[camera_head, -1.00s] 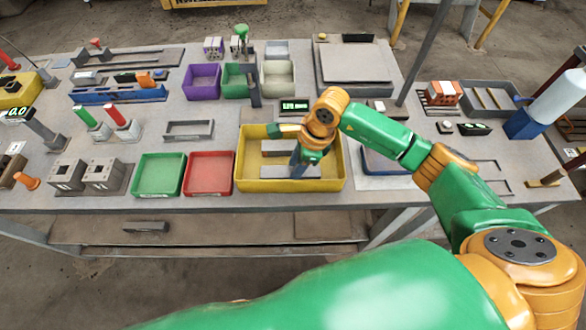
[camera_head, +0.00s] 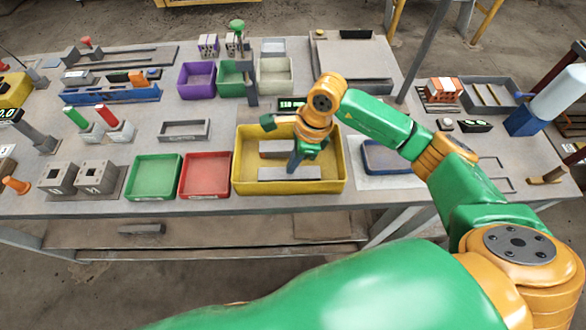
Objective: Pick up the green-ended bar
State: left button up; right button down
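My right gripper (camera_head: 294,164) points down into the yellow tray (camera_head: 240,186), far to the right of that piece. Two grey bars lie in the tray, a rear one (camera_head: 272,147) and a front one (camera_head: 289,175). The gripper is beside or above them and partly hides them. Its finger gap does not show, and neither does any contact. My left gripper is out of view.
Green (camera_head: 154,196) and red (camera_head: 205,194) trays stand left of the yellow tray. Purple (camera_head: 197,93), green and pale bins stand behind. A dark post (camera_head: 251,88) rises behind the yellow tray. A blue-rimmed tray (camera_head: 391,170) lies to its right.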

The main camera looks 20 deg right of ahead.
notch_tip(320, 180, up, 7)
jog(key=shift+f+b, duration=0.15)
jog(key=shift+b, duration=0.2)
jog(key=c, duration=1.1)
grip_release()
jog(key=shift+w, duration=0.25)
jog(key=o, duration=0.7)
jog(key=shift+o, duration=0.4)
jog(key=shift+s+d, duration=0.1)
